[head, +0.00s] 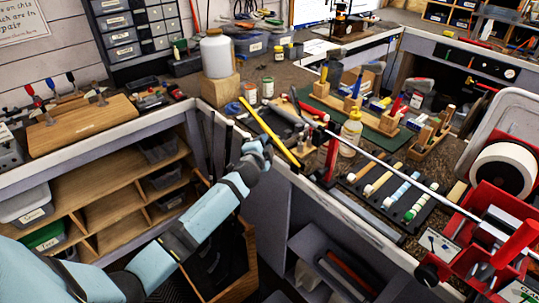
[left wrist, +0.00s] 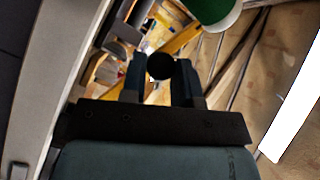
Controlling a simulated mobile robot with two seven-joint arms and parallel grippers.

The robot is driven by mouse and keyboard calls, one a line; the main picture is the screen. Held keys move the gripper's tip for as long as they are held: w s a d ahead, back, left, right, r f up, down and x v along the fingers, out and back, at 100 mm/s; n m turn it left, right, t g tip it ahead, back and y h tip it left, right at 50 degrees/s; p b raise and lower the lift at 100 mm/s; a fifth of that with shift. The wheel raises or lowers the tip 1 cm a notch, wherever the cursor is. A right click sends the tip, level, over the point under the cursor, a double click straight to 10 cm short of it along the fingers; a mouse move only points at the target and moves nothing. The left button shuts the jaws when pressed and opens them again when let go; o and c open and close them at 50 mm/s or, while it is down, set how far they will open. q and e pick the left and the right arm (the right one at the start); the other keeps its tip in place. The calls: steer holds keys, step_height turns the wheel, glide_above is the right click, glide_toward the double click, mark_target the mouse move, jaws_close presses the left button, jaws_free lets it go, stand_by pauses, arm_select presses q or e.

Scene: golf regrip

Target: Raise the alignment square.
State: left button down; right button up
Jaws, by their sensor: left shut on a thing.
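My left gripper (head: 262,150) is over the bench's front edge, just left of a long yellow bar (head: 268,129). In the left wrist view its two fingers are shut on a dark round-ended thing (left wrist: 160,66). The rest of that thing is hidden, so I cannot tell whether it is the alignment square. The yellow bar lies slanting along the bench edge, and part of it shows beyond the fingers in the left wrist view (left wrist: 184,39). No other thing is clearly the square. My right gripper is not in view.
A golf club shaft (head: 385,160) crosses the bench to the right. A white jar on a wooden block (head: 221,93) stands behind the gripper.

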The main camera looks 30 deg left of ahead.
arm_select(q)
steer(key=s+d+r+m+t+h+b, duration=0.2)
steer(key=d+r+m+t+b, duration=0.1)
steer(key=d+m+b, duration=0.2)
steer(key=s+d+r+m+t+h+b, duration=0.1)
steer(key=d+r+m+t+b, duration=0.3)
steer(key=m+b, duration=0.6)
steer(key=shift+s+d+h+b, duration=0.3)
steer(key=shift+s+d+h, duration=0.1)
steer(key=shift+d+h, duration=0.5)
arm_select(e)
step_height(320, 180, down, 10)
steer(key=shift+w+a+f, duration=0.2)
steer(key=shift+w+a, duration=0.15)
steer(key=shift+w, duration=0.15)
arm_select(q)
steer(key=c, duration=0.9)
jaws_free()
steer(key=shift+d, duration=0.15)
steer(key=shift+o, duration=0.2)
